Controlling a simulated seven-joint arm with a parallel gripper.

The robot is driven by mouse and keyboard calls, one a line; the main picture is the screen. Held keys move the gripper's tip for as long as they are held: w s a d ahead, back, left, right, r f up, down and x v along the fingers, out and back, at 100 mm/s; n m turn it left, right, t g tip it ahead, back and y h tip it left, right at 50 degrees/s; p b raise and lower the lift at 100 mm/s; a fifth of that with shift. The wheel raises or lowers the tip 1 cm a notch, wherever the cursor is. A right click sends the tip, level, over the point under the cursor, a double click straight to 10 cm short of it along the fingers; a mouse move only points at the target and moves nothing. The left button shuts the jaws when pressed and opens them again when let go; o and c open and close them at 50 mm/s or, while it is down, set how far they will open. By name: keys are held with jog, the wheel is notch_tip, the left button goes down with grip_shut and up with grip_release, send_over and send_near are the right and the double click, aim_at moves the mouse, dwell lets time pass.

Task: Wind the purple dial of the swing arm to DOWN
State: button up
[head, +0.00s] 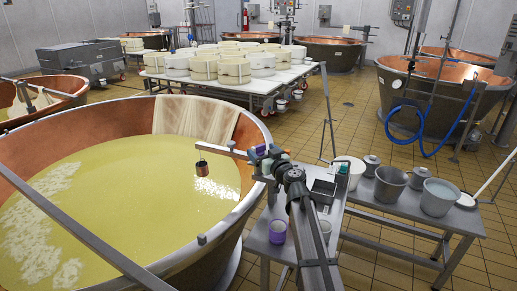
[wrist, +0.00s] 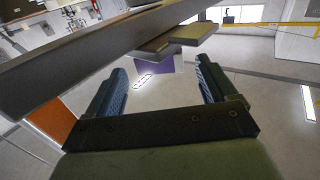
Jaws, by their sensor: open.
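The swing arm (head: 222,151) is a grey bar over the near vat's right rim, with a small dark copper-coloured piece (head: 202,169) hanging below its left end. The purple dial (head: 257,150) shows small at the bar's right end. My gripper (head: 266,161) is beside it, partly overlapping it. In the wrist view my gripper (wrist: 162,84) is open with blue fingers apart, and the purple dial (wrist: 156,66) shows just beyond and between the fingertips, partly hidden by grey plates. The dial's marking and setting cannot be read.
The near copper vat (head: 236,205) holds yellow liquid. A side table (head: 400,213) on the right carries buckets, and a purple cup (head: 277,233) stands nearer. In the wrist view a grey beam (wrist: 75,75) crosses close above the fingers. A table of cheese moulds (head: 260,86) stands behind.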

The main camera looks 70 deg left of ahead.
aim_at(260, 148)
jog(key=shift+s+a, duration=0.2)
jog(key=shift+a, duration=0.7)
jog(key=shift+s+a, duration=0.15)
jog(key=shift+a, duration=0.75)
jog(key=c, duration=0.9)
